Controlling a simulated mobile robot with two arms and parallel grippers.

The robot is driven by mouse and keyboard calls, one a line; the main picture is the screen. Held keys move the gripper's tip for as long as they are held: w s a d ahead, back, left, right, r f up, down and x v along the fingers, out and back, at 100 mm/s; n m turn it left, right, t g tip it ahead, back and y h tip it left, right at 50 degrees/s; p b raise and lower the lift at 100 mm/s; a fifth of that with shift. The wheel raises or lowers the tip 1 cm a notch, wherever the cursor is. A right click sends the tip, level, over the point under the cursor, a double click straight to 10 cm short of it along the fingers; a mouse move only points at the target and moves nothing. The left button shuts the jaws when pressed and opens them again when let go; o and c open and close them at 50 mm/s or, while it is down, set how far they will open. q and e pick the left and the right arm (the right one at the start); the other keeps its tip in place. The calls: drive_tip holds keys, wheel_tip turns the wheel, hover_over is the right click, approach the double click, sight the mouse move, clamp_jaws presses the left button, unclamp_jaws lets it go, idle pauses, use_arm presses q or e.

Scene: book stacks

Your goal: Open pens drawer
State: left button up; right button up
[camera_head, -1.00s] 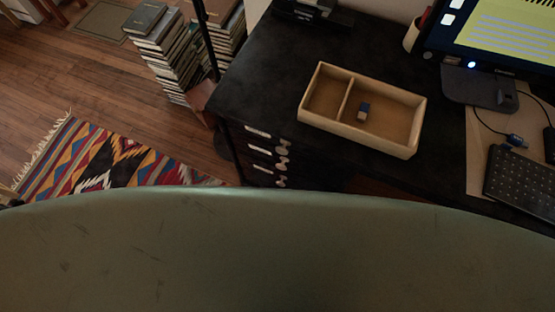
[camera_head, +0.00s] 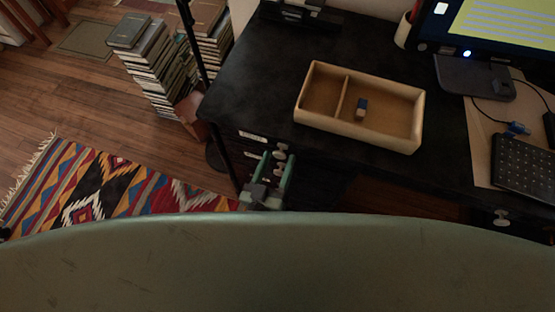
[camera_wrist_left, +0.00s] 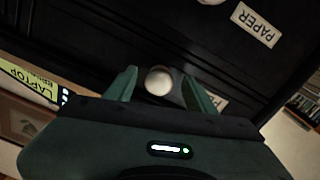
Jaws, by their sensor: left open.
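The desk's drawer fronts show at its left end, with a white label (camera_head: 253,136) and a pale round knob (camera_head: 281,147) at the top. The head view is too small to read the label. My left gripper (camera_head: 276,162) is open at the drawer fronts. In the left wrist view a white knob (camera_wrist_left: 158,81) sits between the open fingers of my left gripper (camera_wrist_left: 162,86), with a gap on each side. A label (camera_wrist_left: 219,102) is mostly hidden by the right finger. Another label (camera_wrist_left: 254,25) reads PAPER, upside down. My right gripper is out of view.
A monitor and keyboard (camera_head: 526,164) are at the right. Book stacks (camera_head: 157,65) stand left of the desk. A patterned rug (camera_head: 90,187) lies on the floor.

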use_arm(q)
drive_tip(key=shift+w, duration=0.2)
clamp_jaws()
idle(1.3)
